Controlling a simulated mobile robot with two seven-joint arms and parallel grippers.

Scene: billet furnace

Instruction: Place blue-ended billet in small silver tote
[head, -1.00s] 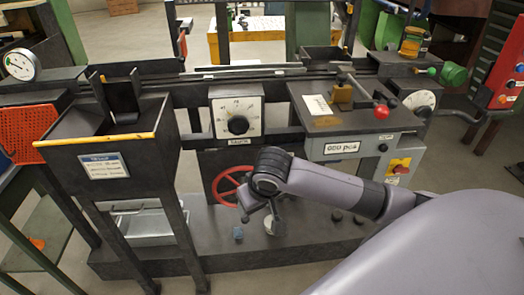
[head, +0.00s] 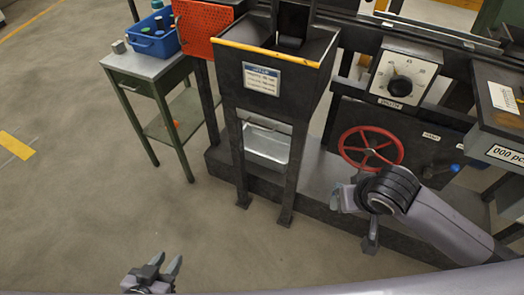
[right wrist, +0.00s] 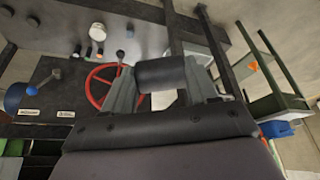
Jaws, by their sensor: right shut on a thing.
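The small silver tote (head: 268,146) sits low under the dark hopper, between its legs, in the head view. My right gripper (head: 354,222) is in front of the red wheel, to the right of the tote and apart from it. In the right wrist view my right gripper (right wrist: 160,88) is shut on a dark cylindrical billet (right wrist: 161,73), held crosswise between the fingers. No blue end shows on it from here. My left gripper (head: 166,264) is open and empty, low at the bottom left over the floor.
The hopper (head: 264,102) has a yellow rim and dark legs. A red handwheel (head: 370,148) stands behind my right gripper. A side table (head: 160,68) with a blue bin (head: 153,44) is at the upper left. Open floor (head: 90,170) lies at the left.

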